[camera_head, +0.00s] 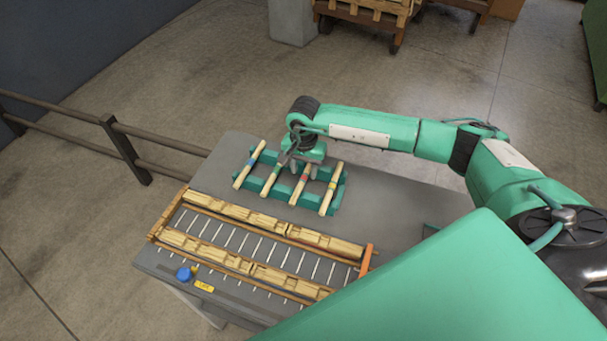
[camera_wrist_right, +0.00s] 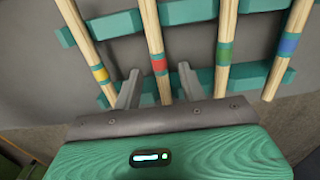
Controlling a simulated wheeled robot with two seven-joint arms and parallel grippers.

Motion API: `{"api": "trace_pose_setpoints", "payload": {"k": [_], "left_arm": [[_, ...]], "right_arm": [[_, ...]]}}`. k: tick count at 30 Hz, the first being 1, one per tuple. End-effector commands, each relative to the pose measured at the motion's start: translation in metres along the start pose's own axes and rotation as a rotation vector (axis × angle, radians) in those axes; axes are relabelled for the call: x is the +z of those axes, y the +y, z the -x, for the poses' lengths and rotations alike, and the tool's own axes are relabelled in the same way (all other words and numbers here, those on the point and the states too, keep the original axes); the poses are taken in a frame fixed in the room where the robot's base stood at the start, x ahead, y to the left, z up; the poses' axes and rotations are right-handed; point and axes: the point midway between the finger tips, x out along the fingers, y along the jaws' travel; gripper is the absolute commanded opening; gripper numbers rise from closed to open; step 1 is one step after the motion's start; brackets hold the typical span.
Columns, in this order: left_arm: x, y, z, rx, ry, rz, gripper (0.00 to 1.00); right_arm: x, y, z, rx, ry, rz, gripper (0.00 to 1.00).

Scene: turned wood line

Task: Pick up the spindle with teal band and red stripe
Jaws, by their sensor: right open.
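Several pale wooden spindles lie side by side across a teal rack (camera_head: 342,183). The spindle with a red marking (camera_head: 297,190) is third from the left in the head view. My left gripper is not in view.
Neighbouring spindles carry yellow (camera_wrist_right: 100,73), green (camera_wrist_right: 224,53) and blue (camera_wrist_right: 289,44) bands, close to the fingers. A wooden frame (camera_head: 157,227) with metal rods and wooden blocks lies in front of the rack. A blue knob (camera_head: 184,274) sits at the table's front. The table's right side (camera_head: 400,205) is bare.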

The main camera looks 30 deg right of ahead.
Motion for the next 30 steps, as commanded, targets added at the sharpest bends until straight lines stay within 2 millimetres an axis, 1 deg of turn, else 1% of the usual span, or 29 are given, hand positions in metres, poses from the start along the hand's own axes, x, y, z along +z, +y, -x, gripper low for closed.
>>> {"api": "trace_pose_setpoints", "payload": {"k": [1, 3, 6, 12, 13, 14, 18, 19, 30], "left_arm": [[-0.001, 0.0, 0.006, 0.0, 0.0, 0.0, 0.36], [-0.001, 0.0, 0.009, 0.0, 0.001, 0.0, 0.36], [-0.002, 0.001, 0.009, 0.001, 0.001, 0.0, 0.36], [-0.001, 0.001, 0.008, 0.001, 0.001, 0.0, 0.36], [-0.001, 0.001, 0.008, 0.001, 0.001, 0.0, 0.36], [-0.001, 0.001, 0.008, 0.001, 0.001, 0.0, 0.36], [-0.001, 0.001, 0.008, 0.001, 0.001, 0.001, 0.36], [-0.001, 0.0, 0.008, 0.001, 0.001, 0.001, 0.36], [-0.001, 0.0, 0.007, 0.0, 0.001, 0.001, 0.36]], "right_arm": [[0.001, 0.001, -0.005, 0.004, -0.002, -0.001, 0.42], [0.001, 0.0, -0.013, 0.001, -0.002, 0.0, 0.42], [0.0, 0.001, -0.02, 0.002, -0.001, 0.0, 0.42], [0.0, 0.0, -0.021, 0.0, 0.0, 0.0, 0.42], [0.0, 0.0, -0.021, 0.0, 0.0, 0.0, 0.38], [0.0, 0.0, -0.021, 0.0, 0.0, 0.0, 0.32], [0.0, 0.0, -0.021, 0.0, 0.0, 0.0, 0.04], [0.0, 0.0, -0.02, 0.0, 0.0, 0.0, 0.0], [-0.001, 0.0, -0.018, -0.001, 0.0, 0.0, 0.0]]}}
